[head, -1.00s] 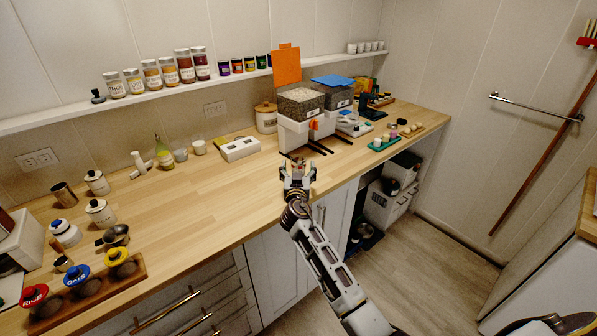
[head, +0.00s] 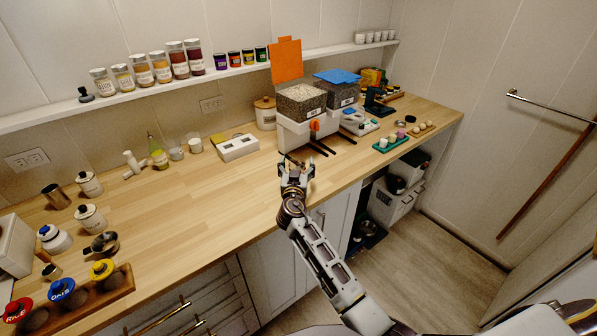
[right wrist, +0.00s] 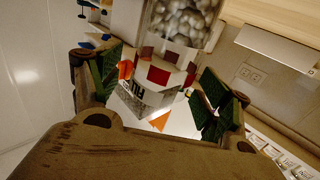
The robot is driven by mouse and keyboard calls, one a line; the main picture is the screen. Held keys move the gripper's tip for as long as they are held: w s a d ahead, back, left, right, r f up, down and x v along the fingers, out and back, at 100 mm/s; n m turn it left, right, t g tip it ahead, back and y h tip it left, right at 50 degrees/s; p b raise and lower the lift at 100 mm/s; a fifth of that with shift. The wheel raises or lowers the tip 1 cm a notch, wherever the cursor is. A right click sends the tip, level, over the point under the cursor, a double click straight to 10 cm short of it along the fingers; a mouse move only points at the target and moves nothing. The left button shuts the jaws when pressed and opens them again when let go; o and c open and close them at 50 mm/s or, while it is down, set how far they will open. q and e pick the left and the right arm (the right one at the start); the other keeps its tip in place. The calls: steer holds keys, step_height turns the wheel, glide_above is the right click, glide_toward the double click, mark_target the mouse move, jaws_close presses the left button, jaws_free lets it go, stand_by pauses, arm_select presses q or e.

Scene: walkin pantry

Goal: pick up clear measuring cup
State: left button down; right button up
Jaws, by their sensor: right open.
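I cannot single out the clear measuring cup with certainty. A small, pale, see-through cup (head: 176,153) stands on the counter near the wall, beside a whitish cup (head: 195,146). My right gripper (head: 297,165) is open above the counter's front part, before the grain dispenser, well to the right of these cups. In the right wrist view its green-padded fingers (right wrist: 163,92) are spread apart. A red-and-white patterned surface (right wrist: 160,68) shows between them; whether it is near the fingers or behind them is unclear. My left gripper is out of view.
The grain dispenser (head: 294,134) with an orange lid stands behind the right gripper. A white box (head: 238,148) stands to its left. Canisters and a dark metal cup (head: 55,196) are at the left. A wooden holder (head: 122,283) lies at the front left. The middle counter is clear.

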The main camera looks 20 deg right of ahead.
steer(key=shift+s+a+r, duration=0.15)
steer(key=shift+s, duration=0.1)
steer(key=shift+w, duration=0.1)
steer(key=c, duration=1.4)
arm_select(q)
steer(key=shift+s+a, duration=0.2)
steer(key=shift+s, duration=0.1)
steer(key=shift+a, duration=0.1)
